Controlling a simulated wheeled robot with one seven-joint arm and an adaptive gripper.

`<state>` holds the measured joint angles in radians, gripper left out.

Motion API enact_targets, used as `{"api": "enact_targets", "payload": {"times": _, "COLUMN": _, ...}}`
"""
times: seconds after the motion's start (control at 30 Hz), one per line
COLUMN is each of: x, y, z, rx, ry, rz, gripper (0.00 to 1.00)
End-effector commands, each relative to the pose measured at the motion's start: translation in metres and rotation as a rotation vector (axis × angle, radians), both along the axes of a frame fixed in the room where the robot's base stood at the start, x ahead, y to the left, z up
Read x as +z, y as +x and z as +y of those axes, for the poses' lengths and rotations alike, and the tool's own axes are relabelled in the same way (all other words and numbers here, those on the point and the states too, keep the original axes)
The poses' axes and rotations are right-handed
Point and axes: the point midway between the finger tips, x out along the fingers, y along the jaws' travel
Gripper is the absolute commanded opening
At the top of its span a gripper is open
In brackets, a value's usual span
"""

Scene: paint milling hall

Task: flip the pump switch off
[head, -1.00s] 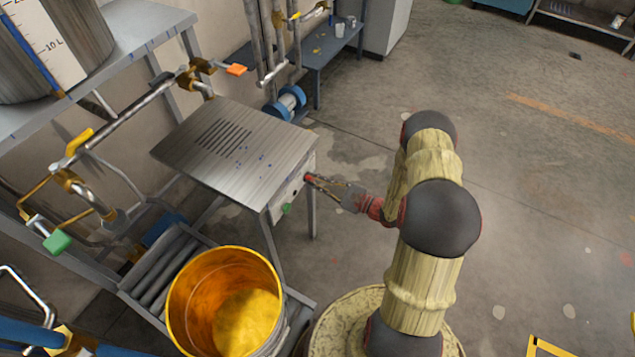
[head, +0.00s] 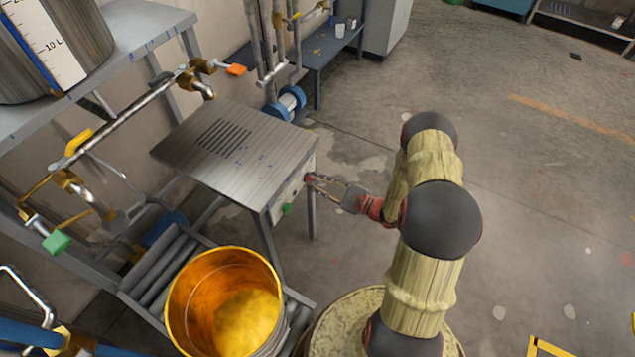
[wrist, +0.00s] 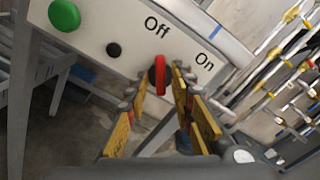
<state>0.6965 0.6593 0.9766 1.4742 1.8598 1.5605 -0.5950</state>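The pump switch is a red lever (wrist: 159,75) on the light front panel (wrist: 95,35) of a metal cabinet. In the wrist view it stands below the word "Off" and left of "On"; I cannot tell for sure which position it is in. In the head view the red lever (head: 308,177) is a small spot at the panel's right end. My gripper (head: 318,182) reaches it from the right. In the wrist view my gripper (wrist: 157,82) has its yellow-padded fingers apart, one on each side of the lever. Contact with the lever is not clear.
A green button (wrist: 64,15) and a black knob (wrist: 113,50) sit on the same panel, left of the lever. A yellow-lined bucket (head: 190,285) stands in front of the cabinet (head: 230,160). Pipes with valves run at left. The floor at right is open.

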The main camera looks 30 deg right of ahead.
Motion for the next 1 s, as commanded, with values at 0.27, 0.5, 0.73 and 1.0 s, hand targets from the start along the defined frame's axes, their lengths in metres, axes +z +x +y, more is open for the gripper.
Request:
{"api": "enact_targets", "payload": {"times": 0.27, "x": 0.001, "y": 0.0, "z": 0.0, "rx": 0.001, "ry": 0.0, "rz": -0.001, "gripper": 0.29}}
{"api": "enact_targets", "payload": {"times": 0.5, "x": 0.001, "y": -0.011, "z": -0.01, "rx": -0.003, "ry": 0.0, "rz": -0.001, "gripper": 0.29}}
{"api": "enact_targets", "payload": {"times": 0.73, "x": 0.001, "y": -0.048, "z": -0.034, "rx": -0.006, "ry": 0.0, "rz": 0.0, "gripper": 0.29}}
{"api": "enact_targets", "payload": {"times": 1.0, "x": 0.0, "y": -0.085, "z": -0.058, "rx": -0.004, "ry": 0.0, "rz": -0.001, "gripper": 0.29}}
